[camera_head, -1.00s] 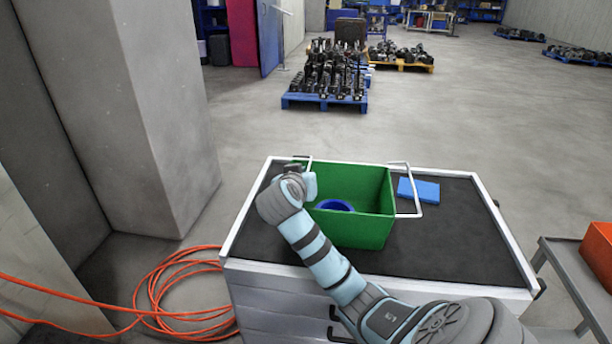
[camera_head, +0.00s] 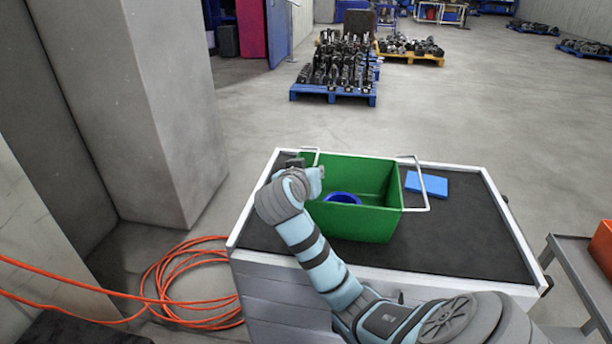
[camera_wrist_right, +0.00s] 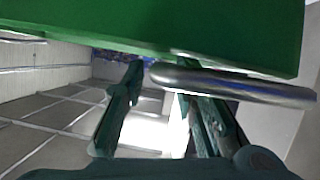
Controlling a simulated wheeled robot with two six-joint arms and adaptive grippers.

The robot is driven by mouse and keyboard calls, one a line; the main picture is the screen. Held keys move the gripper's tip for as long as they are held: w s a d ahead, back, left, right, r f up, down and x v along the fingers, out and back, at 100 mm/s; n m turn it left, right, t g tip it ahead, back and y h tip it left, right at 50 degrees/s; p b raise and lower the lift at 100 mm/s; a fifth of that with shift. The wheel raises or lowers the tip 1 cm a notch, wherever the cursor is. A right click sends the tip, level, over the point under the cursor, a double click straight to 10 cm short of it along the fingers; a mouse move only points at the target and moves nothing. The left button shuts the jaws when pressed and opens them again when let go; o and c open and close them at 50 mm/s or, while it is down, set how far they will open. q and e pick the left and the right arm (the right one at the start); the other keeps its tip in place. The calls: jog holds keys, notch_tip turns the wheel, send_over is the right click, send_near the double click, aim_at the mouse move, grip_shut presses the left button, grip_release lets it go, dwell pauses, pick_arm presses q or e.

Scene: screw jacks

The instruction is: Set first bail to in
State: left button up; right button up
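A green crate (camera_head: 365,222) stands on the black-topped cabinet (camera_head: 460,235). One wire bail (camera_head: 428,195) sticks outward at its right end. The other bail (camera_head: 317,152) is at its left end, mostly hidden behind my wrist. My right gripper (camera_head: 293,163) is by the crate's left end, its fingers largely hidden in the head view. In the right wrist view its two fingers (camera_wrist_right: 163,105) are apart. A silver bail rod (camera_wrist_right: 235,85) crosses in front of the right-hand finger, below the green crate wall (camera_wrist_right: 170,25). I cannot tell if they touch. My left gripper is not in view.
A blue ring-shaped thing (camera_head: 343,198) lies inside the crate. A flat blue block (camera_head: 427,185) lies behind the right bail. A grey cart (camera_head: 570,275) with an orange bin (camera_head: 602,248) stands at the right.

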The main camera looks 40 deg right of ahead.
jog(key=v, duration=0.8)
jog(key=shift+a, duration=0.1)
